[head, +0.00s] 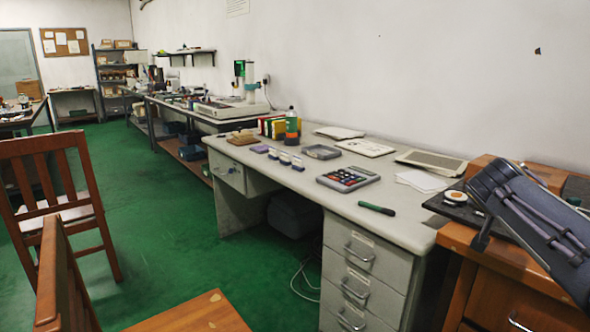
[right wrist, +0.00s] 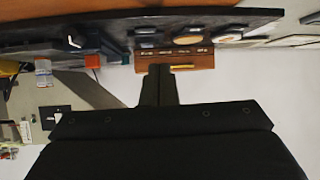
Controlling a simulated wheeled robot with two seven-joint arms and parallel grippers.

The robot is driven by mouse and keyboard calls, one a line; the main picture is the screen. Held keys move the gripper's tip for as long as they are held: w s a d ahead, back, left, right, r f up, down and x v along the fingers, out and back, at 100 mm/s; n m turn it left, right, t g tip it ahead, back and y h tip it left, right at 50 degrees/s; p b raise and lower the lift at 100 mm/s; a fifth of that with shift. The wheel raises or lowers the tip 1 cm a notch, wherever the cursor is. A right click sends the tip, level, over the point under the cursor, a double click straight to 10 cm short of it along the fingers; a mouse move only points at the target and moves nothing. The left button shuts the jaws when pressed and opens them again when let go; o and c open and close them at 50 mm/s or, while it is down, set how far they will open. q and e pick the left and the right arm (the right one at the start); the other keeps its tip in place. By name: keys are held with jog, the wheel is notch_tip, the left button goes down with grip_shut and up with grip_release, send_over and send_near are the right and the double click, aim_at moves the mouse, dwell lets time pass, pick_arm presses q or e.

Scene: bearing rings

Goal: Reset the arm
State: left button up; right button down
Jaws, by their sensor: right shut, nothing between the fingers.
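My right arm (head: 535,225) comes in from the right edge in the head view, above the wooden cabinet. In the right wrist view my right gripper (right wrist: 158,72) has its two dark fingers together, with nothing between them. The fingertips point toward a reddish-brown wooden block (right wrist: 175,60); I cannot tell the distance. A round ring-like piece (head: 455,196) lies on a dark mat (head: 447,209) close to the arm. In the right wrist view round pieces (right wrist: 188,39) show along the dark mat edge (right wrist: 110,25). My left gripper is in neither view.
A grey desk (head: 300,185) stands left of the wooden cabinet (head: 535,290), holding a calculator-like tray (head: 348,178), a green-black marker (head: 376,208) and a bottle (head: 292,125). Wooden chairs (head: 60,185) stand at the left. The green floor (head: 170,230) between is clear.

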jog(key=s+a+f+n+g+y, duration=0.1)
jog(key=s+a+f+n+y, duration=0.35)
jog(key=s+f, duration=0.7)
jog(key=s+a+f+n+y, duration=0.1)
jog(key=s+a+f+y, duration=0.2)
jog(key=s+a, duration=0.35)
jog(key=s+a+f+n+g+y, duration=0.1)
jog(key=s+a+f+y, duration=0.1)
jog(key=s+a+f, duration=0.4)
jog(key=s+a+f+n+y, duration=0.1)
jog(key=s+a+n+y, duration=0.15)
jog(key=s+a, duration=0.4)
notch_tip(320, 180, down, 11)
jog(key=s+d+m+b, duration=0.1)
jog(key=s+b, duration=0.1)
jog(key=b, duration=0.8)
notch_tip(320, 180, up, 38)
jog(key=p, duration=3.7)
jog(key=shift+w+d, duration=0.15)
